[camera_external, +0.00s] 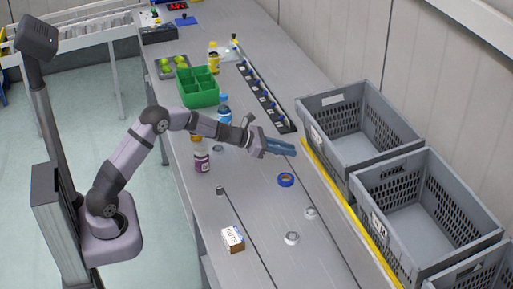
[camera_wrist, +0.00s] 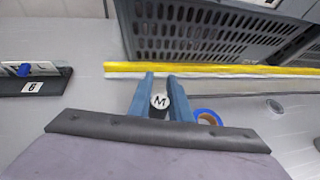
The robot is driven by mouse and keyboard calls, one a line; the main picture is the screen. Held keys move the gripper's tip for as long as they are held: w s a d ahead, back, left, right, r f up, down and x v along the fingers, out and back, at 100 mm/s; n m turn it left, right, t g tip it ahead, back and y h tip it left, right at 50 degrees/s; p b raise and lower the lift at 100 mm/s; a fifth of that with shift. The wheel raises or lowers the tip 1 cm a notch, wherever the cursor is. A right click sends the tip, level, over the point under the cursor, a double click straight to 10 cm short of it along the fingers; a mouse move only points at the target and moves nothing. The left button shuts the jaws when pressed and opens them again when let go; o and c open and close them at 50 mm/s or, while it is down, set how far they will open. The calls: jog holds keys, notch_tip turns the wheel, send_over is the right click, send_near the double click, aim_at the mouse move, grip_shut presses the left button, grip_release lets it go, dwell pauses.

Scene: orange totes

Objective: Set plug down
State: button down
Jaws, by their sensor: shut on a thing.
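My gripper (camera_external: 283,147) is stretched out over the right side of the grey bench, near the first grey tote. In the wrist view, its two blue fingers (camera_wrist: 161,92) are shut on the plug (camera_wrist: 160,101), a small piece with a round white top marked "M" and a dark lower part. The plug sits between the fingers with its top facing the camera. In the external view the plug cannot be made out. How far it is above the bench is not clear.
Grey totes (camera_external: 335,165) stand beyond the yellow strip (camera_external: 347,210). A blue tape roll (camera_external: 286,180) lies near my gripper and shows in the wrist view (camera_wrist: 208,117). A dark rack (camera_external: 265,97), bottles (camera_external: 202,160), a green crate (camera_external: 198,99) and a box (camera_external: 233,240) stand around.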

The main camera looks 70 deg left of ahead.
aim_at(284, 165)
jog(key=shift+f, duration=1.95)
jog(key=shift+f, duration=0.25)
jog(key=c, duration=1.6)
grip_release()
jog(key=shift+r, duration=0.1)
jog(key=shift+c, duration=0.2)
jog(key=shift+r, duration=0.1)
jog(key=shift+r+p, duration=0.2)
jog(key=shift+p, duration=0.1)
jog(key=shift+s+a+b, duration=0.1)
jog(key=shift+s+b, duration=0.2)
jog(key=shift+s, duration=0.05)
jog(key=b+v, duration=0.2)
jog(key=v, duration=0.9)
jog(key=shift+s, duration=0.15)
